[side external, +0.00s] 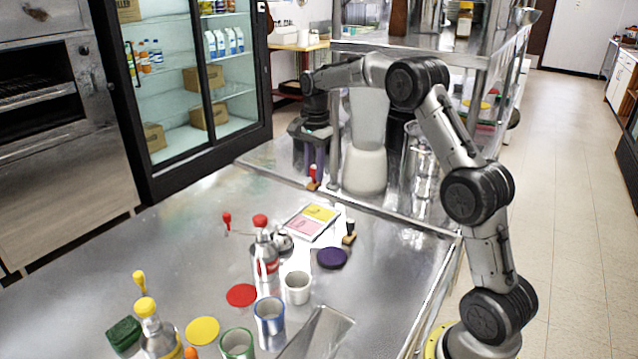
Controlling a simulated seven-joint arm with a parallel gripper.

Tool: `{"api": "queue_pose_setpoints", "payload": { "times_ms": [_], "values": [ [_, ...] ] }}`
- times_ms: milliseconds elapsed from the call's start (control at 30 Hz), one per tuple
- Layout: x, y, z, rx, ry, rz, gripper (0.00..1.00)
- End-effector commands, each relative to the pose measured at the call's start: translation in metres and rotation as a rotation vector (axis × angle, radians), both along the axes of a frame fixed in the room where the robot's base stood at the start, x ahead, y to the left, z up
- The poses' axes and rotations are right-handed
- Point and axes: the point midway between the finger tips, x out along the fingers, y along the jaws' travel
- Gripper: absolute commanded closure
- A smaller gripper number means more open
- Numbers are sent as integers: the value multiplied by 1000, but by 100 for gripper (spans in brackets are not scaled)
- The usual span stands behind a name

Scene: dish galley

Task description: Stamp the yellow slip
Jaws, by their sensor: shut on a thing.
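A yellow slip (321,212) lies beside a pink slip (305,226) on a white board (327,236) on the steel table. My gripper (314,168) points down behind the board, toward the back of the table. It is shut on a small stamp (313,176) with a red handle and a tan base, held upright. I cannot tell how far the stamp's base is above the table. A second stamp (349,237), dark-handled with a tan base, stands just right of the board.
A dark purple disc (332,258), a red disc (241,295) and a yellow disc (202,331) lie nearer. A red-capped bottle (265,262), a white cup (297,288), a blue-rimmed cup (269,318) and a green-rimmed cup (236,345) stand in front. A blender (365,160) stands behind.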

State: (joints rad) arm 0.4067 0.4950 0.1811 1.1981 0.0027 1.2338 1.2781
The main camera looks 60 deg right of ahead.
Motion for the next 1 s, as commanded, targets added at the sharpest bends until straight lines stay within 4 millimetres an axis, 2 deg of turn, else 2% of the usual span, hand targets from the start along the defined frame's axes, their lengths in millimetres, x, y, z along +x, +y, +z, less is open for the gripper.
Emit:
{"api": "queue_pose_setpoints", "payload": {
  "times_ms": [100, 233, 433, 800, 1000],
  "values": [
    [6, -18, -14, 4, 8, -26, 100],
    [4, -25, -25, 11, 24, -41, 100],
    [3, -26, -37, 13, 26, -44, 100],
    [3, -25, -73, 13, 27, -44, 100],
    [3, -26, -83, 11, 26, -44, 100]
  ]
}}
